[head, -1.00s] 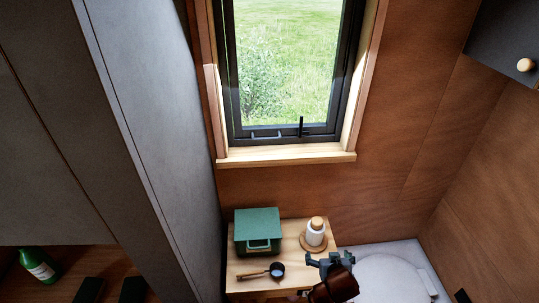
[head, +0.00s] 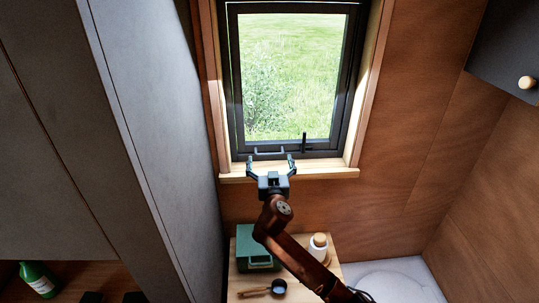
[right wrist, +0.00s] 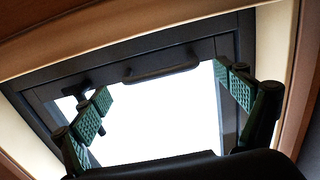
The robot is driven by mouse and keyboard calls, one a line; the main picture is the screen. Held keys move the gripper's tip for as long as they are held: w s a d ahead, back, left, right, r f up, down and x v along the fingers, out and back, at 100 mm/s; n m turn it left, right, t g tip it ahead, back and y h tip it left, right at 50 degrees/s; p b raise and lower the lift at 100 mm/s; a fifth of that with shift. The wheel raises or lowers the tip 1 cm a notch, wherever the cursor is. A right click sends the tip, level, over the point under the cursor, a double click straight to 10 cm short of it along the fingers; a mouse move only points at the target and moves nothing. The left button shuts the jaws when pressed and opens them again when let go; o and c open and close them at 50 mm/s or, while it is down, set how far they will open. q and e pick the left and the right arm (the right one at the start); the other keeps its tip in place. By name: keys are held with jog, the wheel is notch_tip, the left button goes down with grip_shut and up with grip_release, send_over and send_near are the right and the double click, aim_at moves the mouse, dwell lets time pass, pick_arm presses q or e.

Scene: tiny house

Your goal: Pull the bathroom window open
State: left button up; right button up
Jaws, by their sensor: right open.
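The bathroom window (head: 346,95) has a dark frame around a clear pane with grass outside, and it looks shut. A grey bar handle (head: 269,153) sits on its lower rail, left of a black upright latch (head: 304,142). In the right wrist view the handle (right wrist: 160,67) shows on the dark rail, between and beyond the fingers. My right gripper (head: 270,165) is open and empty, just in front of and below the handle. Its green-padded fingers (right wrist: 165,93) are spread wide in the wrist view, apart from the handle. My left gripper is out of view.
The wooden sill (head: 325,172) juts out below the window. Under my right arm, a wooden shelf (head: 240,282) bears a green box (head: 248,240), a small dark pan (head: 278,287) and a white jar (head: 319,247). A tall grey panel (head: 150,140) stands close on the left.

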aim_at(269, 155)
jog(key=shift+w, duration=1.75)
jog(key=shift+c, duration=0.6)
